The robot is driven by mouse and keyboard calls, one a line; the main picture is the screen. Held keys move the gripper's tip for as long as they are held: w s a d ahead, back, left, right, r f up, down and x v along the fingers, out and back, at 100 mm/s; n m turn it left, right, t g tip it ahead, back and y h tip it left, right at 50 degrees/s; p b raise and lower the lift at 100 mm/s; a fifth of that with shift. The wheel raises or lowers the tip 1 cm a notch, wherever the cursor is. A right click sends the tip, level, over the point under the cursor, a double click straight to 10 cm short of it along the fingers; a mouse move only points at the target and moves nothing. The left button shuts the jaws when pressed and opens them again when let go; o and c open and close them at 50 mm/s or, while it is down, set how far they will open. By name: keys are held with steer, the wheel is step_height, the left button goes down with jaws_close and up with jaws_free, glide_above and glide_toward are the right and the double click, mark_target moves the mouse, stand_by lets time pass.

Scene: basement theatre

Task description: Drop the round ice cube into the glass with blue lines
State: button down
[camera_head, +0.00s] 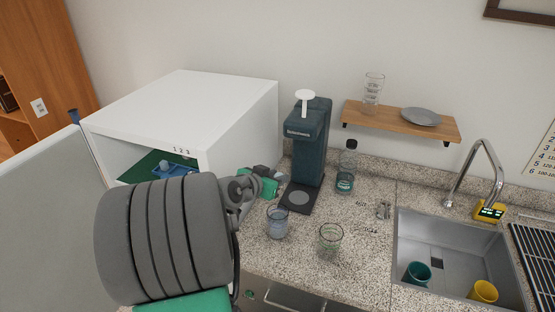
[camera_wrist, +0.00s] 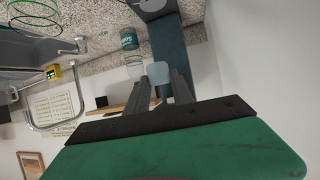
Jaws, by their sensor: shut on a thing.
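The glass with blue lines (camera_head: 277,222) stands upright on the speckled counter, in front of the coffee machine. A glass with green lines (camera_head: 331,238) stands to its right; its green rings also show at the top left of the wrist view (camera_wrist: 35,14). My gripper (camera_head: 283,178) is in the air beside the coffee machine, above and behind the blue-lined glass in the head view. In the wrist view its fingers (camera_wrist: 158,82) are shut on a pale bluish ice cube (camera_wrist: 158,73). The cube's full shape is hard to tell.
The coffee machine (camera_head: 309,140) stands close to my gripper. An open white freezer box (camera_head: 195,105) holds a blue tray (camera_head: 180,170) at left. A sink (camera_head: 440,265) with cups is at right. A wooden shelf (camera_head: 390,118) hangs on the wall.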

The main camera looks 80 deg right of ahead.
step_height(320, 180, down, 6)
steer(key=b, duration=0.3)
steer(key=shift+f, duration=0.15)
steer(key=c, duration=1)
jaws_free()
steer(key=shift+c, duration=0.2)
steer(key=b+v, duration=0.2)
steer(key=v, duration=0.5)
steer(key=shift+a+r, duration=0.2)
steer(key=shift+a, duration=0.15)
